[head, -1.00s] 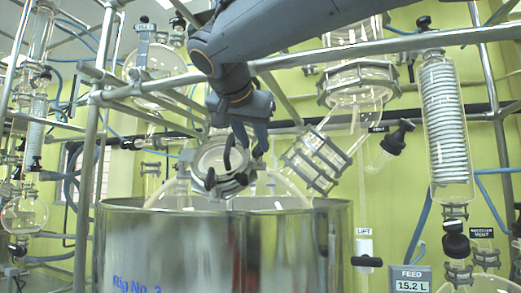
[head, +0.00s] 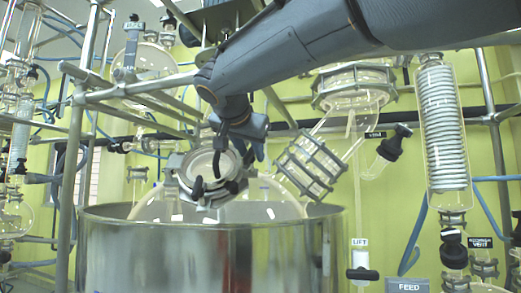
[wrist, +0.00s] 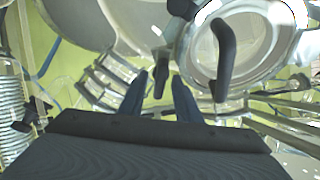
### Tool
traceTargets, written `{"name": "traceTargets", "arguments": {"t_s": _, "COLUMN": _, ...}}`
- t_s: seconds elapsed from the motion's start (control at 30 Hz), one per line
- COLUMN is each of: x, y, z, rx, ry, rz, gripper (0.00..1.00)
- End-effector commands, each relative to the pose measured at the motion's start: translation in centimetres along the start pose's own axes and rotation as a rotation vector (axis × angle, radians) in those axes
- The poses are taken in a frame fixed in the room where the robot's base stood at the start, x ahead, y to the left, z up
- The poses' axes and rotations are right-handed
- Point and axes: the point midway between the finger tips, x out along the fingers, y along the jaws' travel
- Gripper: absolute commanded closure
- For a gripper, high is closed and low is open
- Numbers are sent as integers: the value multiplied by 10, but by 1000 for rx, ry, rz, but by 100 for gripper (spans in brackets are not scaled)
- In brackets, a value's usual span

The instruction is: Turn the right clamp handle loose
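A round glass port with a metal clamp ring (head: 183,180) sits on top of the reactor vessel; the ring fills the upper right of the wrist view (wrist: 187,52). A short black clamp handle (wrist: 160,76) shows at the left side of the ring in the wrist view. A larger curved black handle (wrist: 225,58) crosses the port to its right. My gripper (wrist: 160,98) is open, with the short handle's end between or just beyond its fingertips; contact cannot be told. In the head view my gripper (head: 247,148) is beside the port's right upper edge, and the short handle is hard to make out.
A steel vessel (head: 200,255) stands below the port. A caged glass joint (head: 310,165) is close to the right of my gripper. Metal frame bars (head: 150,85) run at the left, and a glass coil condenser (head: 441,130) stands at the far right.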

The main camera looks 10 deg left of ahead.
Motion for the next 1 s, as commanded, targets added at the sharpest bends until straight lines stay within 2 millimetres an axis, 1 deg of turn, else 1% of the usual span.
{"name": "traceTargets", "arguments": {"t_s": 0.17, "x": 1, "y": 1, "z": 0, "rx": 0, "ry": 0, "rz": 1, "gripper": 70}}
{"name": "traceTargets", "arguments": {"t_s": 0.23, "x": 1, "y": 1, "z": 0, "rx": 0, "ry": 0, "rz": 1, "gripper": 78}}
{"name": "traceTargets", "arguments": {"t_s": 0.37, "x": 1, "y": 1, "z": 0, "rx": 1, "ry": 0, "rz": 1, "gripper": 100}}
{"name": "traceTargets", "arguments": {"t_s": 0.53, "x": 1, "y": 1, "z": 0, "rx": -12, "ry": 0, "rz": -4, "gripper": 100}}
{"name": "traceTargets", "arguments": {"t_s": 0.63, "x": 2, "y": 1, "z": 1, "rx": -60, "ry": 0, "rz": -23, "gripper": 100}}
{"name": "traceTargets", "arguments": {"t_s": 1.0, "x": 1, "y": -1, "z": 1, "rx": -357, "ry": -1, "rz": -127, "gripper": 100}}
